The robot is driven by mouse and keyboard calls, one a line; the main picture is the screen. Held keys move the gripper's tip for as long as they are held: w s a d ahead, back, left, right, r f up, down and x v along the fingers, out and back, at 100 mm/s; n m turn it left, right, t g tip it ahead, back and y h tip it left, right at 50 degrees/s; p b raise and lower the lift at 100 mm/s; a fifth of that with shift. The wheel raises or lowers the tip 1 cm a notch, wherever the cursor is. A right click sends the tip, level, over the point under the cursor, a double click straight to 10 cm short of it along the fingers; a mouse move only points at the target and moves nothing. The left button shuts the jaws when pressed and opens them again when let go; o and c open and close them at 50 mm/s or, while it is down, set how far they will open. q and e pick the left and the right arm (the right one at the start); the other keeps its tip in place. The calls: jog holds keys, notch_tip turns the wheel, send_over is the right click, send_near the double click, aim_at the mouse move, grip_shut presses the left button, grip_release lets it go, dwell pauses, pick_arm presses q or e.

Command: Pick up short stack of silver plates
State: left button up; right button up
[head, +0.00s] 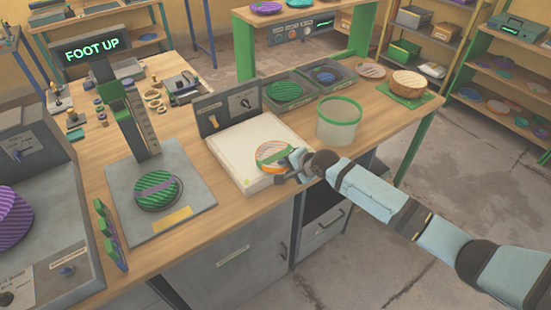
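I cannot make out a stack that is plainly silver. An orange-and-white striped plate or short stack (271,153) lies on a white slab (238,146) at the middle of the bench. My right gripper (287,168) is at its right front edge, very close to it or touching. The fingers are small and partly merged with the plate's edge, so I cannot tell whether they are open or shut on it. My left gripper is not in view.
A press with a "FOOT UP" display (92,48) holds a green-striped stack (157,191) at left. Trays with green plates (284,91) and blue plates (325,75) stand behind. A clear green-rimmed tub (338,130) stands right of the slab. A brown stack (408,82) sits on a green mat.

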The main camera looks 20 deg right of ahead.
grip_shut()
